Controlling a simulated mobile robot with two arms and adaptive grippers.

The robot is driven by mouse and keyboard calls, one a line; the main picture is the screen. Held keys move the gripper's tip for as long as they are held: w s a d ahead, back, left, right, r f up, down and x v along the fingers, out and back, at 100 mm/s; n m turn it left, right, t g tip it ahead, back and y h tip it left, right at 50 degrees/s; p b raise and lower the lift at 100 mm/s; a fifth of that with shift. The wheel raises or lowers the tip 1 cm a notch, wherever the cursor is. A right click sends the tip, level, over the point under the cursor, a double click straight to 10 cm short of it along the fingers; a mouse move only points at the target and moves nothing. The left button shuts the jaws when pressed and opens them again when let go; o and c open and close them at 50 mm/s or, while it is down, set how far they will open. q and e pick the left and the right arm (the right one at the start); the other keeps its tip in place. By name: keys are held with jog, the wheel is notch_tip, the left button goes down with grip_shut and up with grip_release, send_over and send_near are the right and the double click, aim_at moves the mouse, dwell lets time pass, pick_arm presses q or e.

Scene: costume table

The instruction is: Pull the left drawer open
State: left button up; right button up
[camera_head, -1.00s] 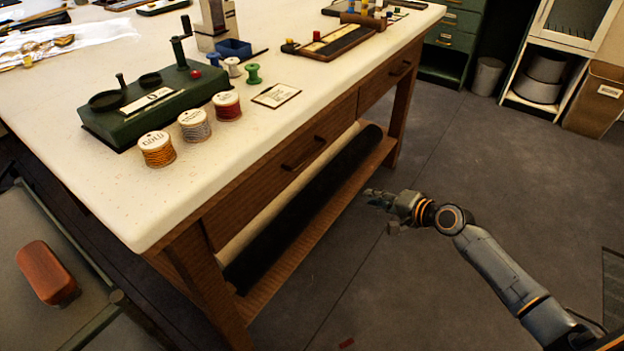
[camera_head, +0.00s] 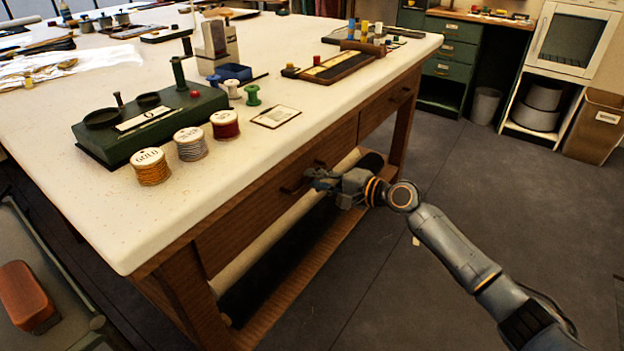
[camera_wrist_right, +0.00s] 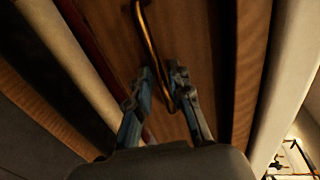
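The left drawer (camera_head: 238,214) is the brown wooden front under the near end of the table (camera_head: 150,229). It looks flush with the frame. Its dark bar handle (camera_head: 292,187) is partly hidden by my right gripper (camera_head: 312,179). In the right wrist view, the brassy handle (camera_wrist_right: 146,32) runs down between the fingertips of the right gripper (camera_wrist_right: 162,76). The fingers are apart, with the lower end of the handle between them; I cannot tell whether either finger touches it. My left gripper is in neither view.
The right drawer (camera_head: 385,106) is farther along the same side. Below, a dark roll (camera_head: 262,285) lies on the lower shelf. Thread spools (camera_head: 190,144) and a green device (camera_head: 145,121) stand on the tabletop. The floor to the right (camera_head: 480,200) is clear.

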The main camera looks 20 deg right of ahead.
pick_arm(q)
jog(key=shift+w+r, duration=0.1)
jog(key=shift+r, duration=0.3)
pick_arm(e)
jog(key=shift+x, duration=0.85)
jog(key=shift+c, duration=0.4)
grip_shut()
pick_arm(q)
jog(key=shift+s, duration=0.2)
